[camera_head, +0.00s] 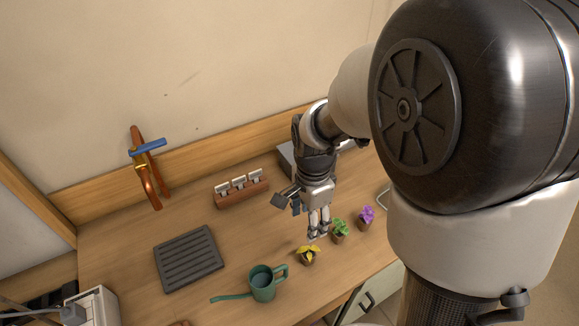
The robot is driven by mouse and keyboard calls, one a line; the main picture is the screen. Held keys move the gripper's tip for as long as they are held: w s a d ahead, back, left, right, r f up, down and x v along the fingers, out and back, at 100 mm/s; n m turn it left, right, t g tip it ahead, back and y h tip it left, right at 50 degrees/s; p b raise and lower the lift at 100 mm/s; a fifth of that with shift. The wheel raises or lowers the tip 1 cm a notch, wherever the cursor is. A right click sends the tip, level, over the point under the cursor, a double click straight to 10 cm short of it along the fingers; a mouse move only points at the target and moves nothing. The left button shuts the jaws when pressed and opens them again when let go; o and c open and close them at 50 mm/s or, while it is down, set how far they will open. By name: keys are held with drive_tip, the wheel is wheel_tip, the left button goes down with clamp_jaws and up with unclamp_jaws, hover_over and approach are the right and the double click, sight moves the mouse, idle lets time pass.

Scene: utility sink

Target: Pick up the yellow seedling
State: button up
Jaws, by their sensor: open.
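The yellow seedling (308,254) stands upright in a small brown pot on the wooden counter, near its front edge. My gripper (318,234) points down, just above and slightly to the right of the yellow seedling. It is open and holds nothing that I can see. The gap between the fingers and the seedling is hard to judge from this angle.
A green seedling (341,230) and a purple seedling (366,216) stand to the right. A green watering can (262,284) is at the left. A dark slatted tray (188,259) and a brown label holder (242,192) lie farther back. Bare counter lies between them.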

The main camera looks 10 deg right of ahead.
sight(308, 253)
wheel_tip(308, 253, down, 12)
drive_tip(key=b, duration=0.4)
drive_tip(key=shift+s+a+f, duration=0.1)
drive_tip(key=shift+s+f, duration=0.05)
drive_tip(key=f+b, duration=0.2)
drive_tip(key=f, duration=0.1)
drive_tip(key=f+b, duration=0.1)
drive_tip(key=f, duration=0.1)
drive_tip(key=shift+s+d+f, duration=0.15)
drive_tip(key=shift+s+d, duration=0.15)
drive_tip(key=shift+c, duration=0.6)
drive_tip(key=c, duration=1.1)
